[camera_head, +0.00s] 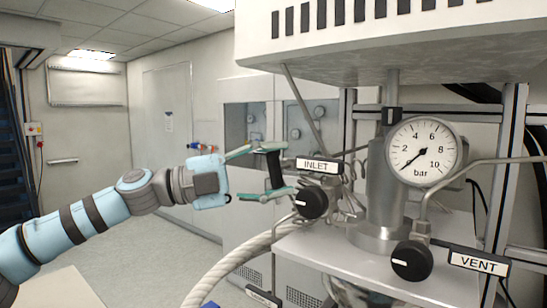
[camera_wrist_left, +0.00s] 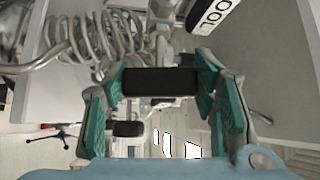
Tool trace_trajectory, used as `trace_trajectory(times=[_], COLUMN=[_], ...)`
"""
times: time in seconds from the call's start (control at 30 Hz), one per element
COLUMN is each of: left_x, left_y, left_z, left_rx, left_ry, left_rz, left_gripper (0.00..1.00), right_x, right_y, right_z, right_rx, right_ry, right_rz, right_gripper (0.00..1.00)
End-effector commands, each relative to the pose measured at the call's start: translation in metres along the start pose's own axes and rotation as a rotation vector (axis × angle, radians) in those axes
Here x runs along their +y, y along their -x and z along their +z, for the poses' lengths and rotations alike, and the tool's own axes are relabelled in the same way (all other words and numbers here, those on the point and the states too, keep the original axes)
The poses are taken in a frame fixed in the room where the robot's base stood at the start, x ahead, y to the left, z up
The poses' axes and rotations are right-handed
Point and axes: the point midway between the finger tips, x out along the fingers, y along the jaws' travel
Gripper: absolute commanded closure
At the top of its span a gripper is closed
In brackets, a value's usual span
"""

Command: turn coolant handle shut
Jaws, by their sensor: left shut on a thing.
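The coolant handle is a black bar (camera_head: 273,168), left of the INLET label in the head view. In the left wrist view the left gripper (camera_wrist_left: 161,84) has a finger pad at each end of the bar. The handle's mount is mostly hidden. My right gripper is not in view.
The INLET knob (camera_head: 311,202) and its label (camera_head: 318,165) are close to the right of my gripper. A VENT knob (camera_head: 412,260), a pressure gauge (camera_head: 424,152) and a braided hose (camera_head: 235,262) are nearby. Coiled tubing (camera_wrist_left: 85,40) shows in the wrist view. Floor at left is open.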

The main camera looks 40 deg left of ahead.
Motion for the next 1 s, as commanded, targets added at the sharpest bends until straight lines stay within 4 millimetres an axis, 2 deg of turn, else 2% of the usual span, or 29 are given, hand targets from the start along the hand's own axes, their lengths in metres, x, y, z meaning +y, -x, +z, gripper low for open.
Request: trace_trajectory(times=[0.4,0.93,0.97,1.0], left_x=[0.0004,0.0008,0.0008,0.0008], left_y=[-0.0005,-0.0005,-0.0005,-0.0005], left_z=[0.0001,-0.0001,-0.0001,-0.0001], left_rx=[0.0,0.001,0.001,0.001], left_ry=[-0.14,-0.156,-0.156,-0.156], left_rz=[0.136,0.153,0.153,0.153], left_gripper=[0.75,0.75,0.44,0.38], right_x=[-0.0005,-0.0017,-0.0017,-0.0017], right_y=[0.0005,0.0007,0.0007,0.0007], right_z=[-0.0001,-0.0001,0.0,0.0], right_rx=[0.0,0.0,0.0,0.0], right_ry=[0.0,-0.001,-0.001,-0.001], right_rz=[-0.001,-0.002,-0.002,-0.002], right_gripper=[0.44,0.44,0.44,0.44])
